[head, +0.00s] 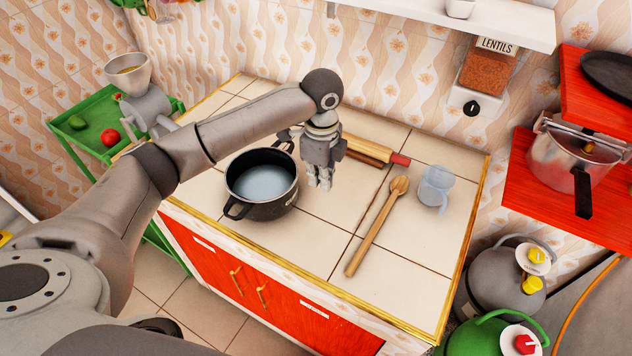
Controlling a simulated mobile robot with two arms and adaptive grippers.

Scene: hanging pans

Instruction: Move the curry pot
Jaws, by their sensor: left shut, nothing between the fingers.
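A black pot (262,183) with a pale inside and two side handles stands upright on the tiled counter (300,245). It looks like the curry pot. One handle points toward the front left, the other toward the back right. My left arm reaches over from the left, and my left gripper (320,183) points down just right of the pot, near its far-right handle. Its fingers are shut with nothing between them. I cannot tell whether the gripper touches the pot. My right gripper is not in view.
A rolling pin (375,150), a wooden spoon (378,225) and a clear measuring cup (435,187) lie right of the gripper. A lentil dispenser (485,72) hangs on the back wall. Red shelves (545,190) hold a steel pot (572,160). The counter's front is clear.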

